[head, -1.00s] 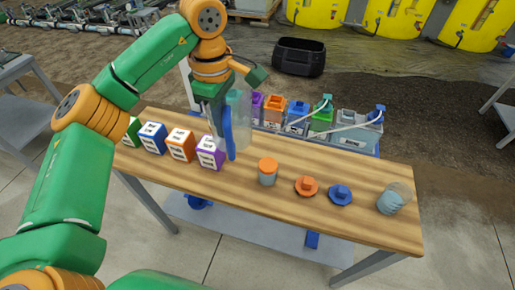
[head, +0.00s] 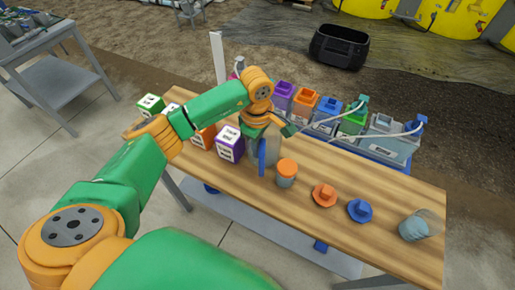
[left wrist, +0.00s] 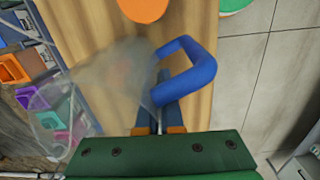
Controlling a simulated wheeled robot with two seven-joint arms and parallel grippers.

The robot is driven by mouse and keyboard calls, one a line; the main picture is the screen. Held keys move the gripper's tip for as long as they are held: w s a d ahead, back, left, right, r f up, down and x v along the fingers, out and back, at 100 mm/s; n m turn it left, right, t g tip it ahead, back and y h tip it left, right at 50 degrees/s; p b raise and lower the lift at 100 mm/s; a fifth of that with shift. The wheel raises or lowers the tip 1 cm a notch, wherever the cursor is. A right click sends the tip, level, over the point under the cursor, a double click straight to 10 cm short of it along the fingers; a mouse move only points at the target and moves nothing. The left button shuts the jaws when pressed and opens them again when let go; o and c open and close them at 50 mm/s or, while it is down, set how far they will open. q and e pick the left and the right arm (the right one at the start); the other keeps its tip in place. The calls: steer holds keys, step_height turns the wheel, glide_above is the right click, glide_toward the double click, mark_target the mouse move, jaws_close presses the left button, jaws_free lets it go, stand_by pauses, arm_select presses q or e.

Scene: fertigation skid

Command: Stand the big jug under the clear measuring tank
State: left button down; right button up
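The big jug (head: 273,150) is a clear vessel with a blue handle (head: 262,158). In the head view it shows below my left gripper (head: 262,138), over the table between a purple-and-white box and an orange-lidded jar. In the left wrist view the clear jug body (left wrist: 95,90) spreads to the left and the blue handle (left wrist: 195,65) rises from between the fingers. My left gripper (left wrist: 165,118) looks shut on the handle. Whether the jug touches the table is unclear. I cannot pick out the clear measuring tank; my left arm covers part of the back. My right gripper is not in view.
On the wooden table (head: 375,178) stand the purple-and-white box (head: 230,143), orange-lidded jar (head: 287,173), orange cap (head: 324,195), blue cap (head: 359,210) and clear cup (head: 418,226). Coloured containers with hoses line the back. A white post (head: 218,58) rises behind the table.

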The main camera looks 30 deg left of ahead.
arm_select(q)
steer(key=shift+f, duration=0.95)
steer(key=c, duration=1.1)
jaws_free()
steer(key=shift+r, duration=0.1)
steer(key=shift+r, duration=0.1)
